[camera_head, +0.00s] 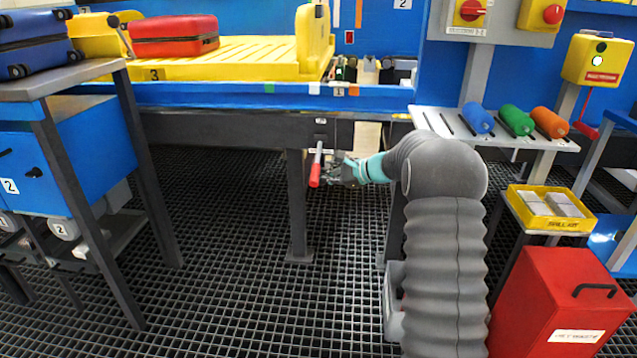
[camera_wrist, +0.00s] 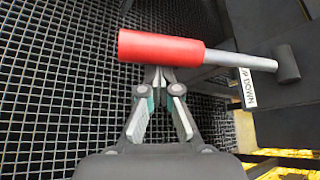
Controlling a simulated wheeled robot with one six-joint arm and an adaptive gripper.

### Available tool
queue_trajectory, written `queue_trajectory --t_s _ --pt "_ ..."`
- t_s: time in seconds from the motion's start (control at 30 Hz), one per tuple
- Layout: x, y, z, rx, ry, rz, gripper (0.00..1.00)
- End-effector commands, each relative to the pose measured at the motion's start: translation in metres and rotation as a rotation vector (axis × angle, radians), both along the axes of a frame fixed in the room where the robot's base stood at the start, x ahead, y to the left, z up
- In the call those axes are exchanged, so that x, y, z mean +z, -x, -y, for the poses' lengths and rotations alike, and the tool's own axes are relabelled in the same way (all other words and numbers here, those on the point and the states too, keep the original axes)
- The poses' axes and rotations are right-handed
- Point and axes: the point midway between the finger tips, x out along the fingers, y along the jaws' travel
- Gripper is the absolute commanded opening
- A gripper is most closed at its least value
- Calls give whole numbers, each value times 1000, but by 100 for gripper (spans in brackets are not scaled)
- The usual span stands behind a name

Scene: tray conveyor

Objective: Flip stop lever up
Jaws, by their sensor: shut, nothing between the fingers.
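The stop lever is a grey rod with a red handle (camera_head: 315,176), mounted below the front edge of the conveyor. In the head view its red end hangs down. In the wrist view the red handle (camera_wrist: 160,48) lies across the picture, with the grey rod (camera_wrist: 240,60) running right to a round pivot. A label reading "UP DOWN" (camera_wrist: 246,90) is beside the rod. My gripper (camera_head: 338,173) is just right of the handle. In the wrist view my gripper's fingertips (camera_wrist: 158,74) are together and empty, close to the handle's side; whether they touch it I cannot tell.
The blue conveyor edge (camera_head: 260,95) runs above the lever, carrying a yellow tray (camera_head: 250,66) with a red case (camera_head: 174,35). A dark support leg (camera_head: 298,205) stands close behind the lever. A red box (camera_head: 560,305) stands right of my arm.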

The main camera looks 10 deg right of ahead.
Motion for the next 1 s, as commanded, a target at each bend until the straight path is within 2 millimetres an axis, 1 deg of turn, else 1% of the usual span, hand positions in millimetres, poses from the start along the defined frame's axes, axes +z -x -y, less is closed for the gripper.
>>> queue_trajectory --t_s 0.27,0.43,0.57,0.8,1.0 --pt "0 0 -2 3 -1 2 0" --pt "5 3 6 2 -2 3 0" --pt "14 12 24 -3 0 2 0" --pt "13 43 66 -5 -1 0 0" --pt "12 66 94 -1 -1 0 0"
